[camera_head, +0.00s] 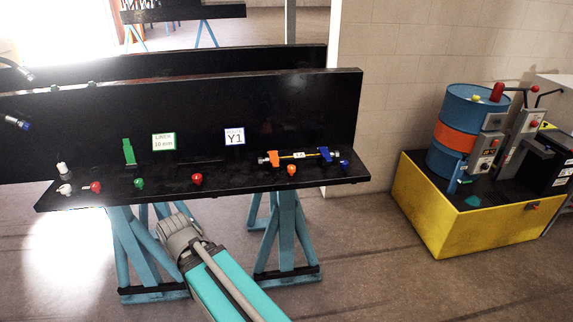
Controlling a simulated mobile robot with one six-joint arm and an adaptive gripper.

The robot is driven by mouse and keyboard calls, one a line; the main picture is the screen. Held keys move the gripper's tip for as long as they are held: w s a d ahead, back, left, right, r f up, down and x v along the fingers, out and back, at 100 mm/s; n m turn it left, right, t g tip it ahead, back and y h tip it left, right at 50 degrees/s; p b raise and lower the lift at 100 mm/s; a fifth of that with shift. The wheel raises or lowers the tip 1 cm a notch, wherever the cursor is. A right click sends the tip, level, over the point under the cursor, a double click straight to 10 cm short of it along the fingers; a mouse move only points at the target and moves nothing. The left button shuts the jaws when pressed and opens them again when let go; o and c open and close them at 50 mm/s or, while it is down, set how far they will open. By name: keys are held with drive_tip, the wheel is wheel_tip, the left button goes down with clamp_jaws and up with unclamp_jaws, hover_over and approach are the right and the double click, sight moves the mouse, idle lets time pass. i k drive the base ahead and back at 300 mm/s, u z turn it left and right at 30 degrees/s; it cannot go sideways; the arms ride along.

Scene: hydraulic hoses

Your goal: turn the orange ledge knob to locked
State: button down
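The orange ledge knob (291,169) is a small rounded knob near the front edge of the black ledge (240,184), right of centre. It sits just in front of a short hose piece (298,155) with yellow and a white label, held between an orange clamp and a blue clamp. At this size I cannot tell which way the knob is turned, and I see no readable lock marking. My teal arm with a grey joint rises from the bottom, in front of and below the ledge. My gripper is not visible, and nothing of mine touches the knob.
A green upright piece (129,151) stands behind. A black panel (200,105) backs the ledge. Blue trestles (286,235) support it.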

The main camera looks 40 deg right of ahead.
sight(291, 168)
drive_tip(key=z, duration=0.8)
drive_tip(key=k, duration=1.05)
drive_tip(key=z, duration=0.25)
drive_tip(key=i, duration=0.95)
drive_tip(key=z, duration=0.05)
